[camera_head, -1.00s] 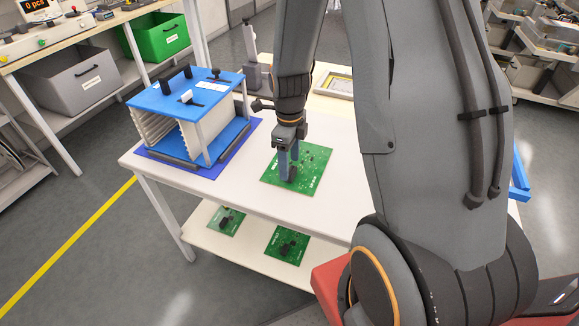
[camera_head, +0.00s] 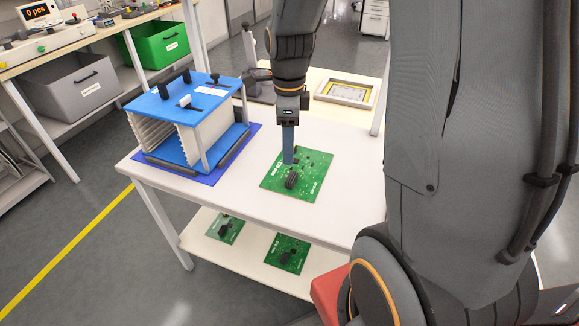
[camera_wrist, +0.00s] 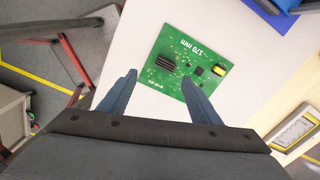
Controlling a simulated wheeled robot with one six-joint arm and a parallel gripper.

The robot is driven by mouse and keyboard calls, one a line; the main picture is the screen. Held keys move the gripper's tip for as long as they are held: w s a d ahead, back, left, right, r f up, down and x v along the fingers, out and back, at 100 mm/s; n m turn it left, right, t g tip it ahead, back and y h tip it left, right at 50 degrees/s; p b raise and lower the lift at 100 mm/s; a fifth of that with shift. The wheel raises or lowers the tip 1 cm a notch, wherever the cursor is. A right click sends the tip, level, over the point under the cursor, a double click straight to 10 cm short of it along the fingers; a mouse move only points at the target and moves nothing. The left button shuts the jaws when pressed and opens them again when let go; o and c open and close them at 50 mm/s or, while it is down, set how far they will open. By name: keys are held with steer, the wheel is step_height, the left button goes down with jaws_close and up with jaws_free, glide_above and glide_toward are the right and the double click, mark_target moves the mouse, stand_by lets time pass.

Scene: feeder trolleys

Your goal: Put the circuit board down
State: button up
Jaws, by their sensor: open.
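The green circuit board (camera_head: 313,180) lies flat on the white top of the trolley (camera_head: 240,190), to the right of the blue rack. It also shows whole in the wrist view (camera_wrist: 183,74), with a black finned block, small chips and white lettering. My gripper (camera_head: 288,160) is above the board in the head view, fingers pointing down. In the wrist view its two blue fingers (camera_wrist: 160,85) are spread apart with nothing between them. The board is apart from the fingers.
A blue-topped rack (camera_head: 185,95) stands on a blue mat (camera_head: 245,132) left of the board. Two more boards lie on the lower shelf (camera_head: 255,258). A framed tray (camera_head: 345,92) lies behind. The trolley's front top is bare.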

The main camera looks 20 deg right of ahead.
steer(key=s+a+n, duration=0.2)
steer(key=s+n, duration=0.3)
steer(key=n, duration=0.6)
steer(key=s+a+n, duration=0.2)
steer(key=s+n, duration=0.4)
steer(key=n, duration=0.6)
steer(key=shift+a+r+t, duration=0.3)
steer(key=shift+a+t, duration=0.05)
steer(key=shift+t, duration=0.05)
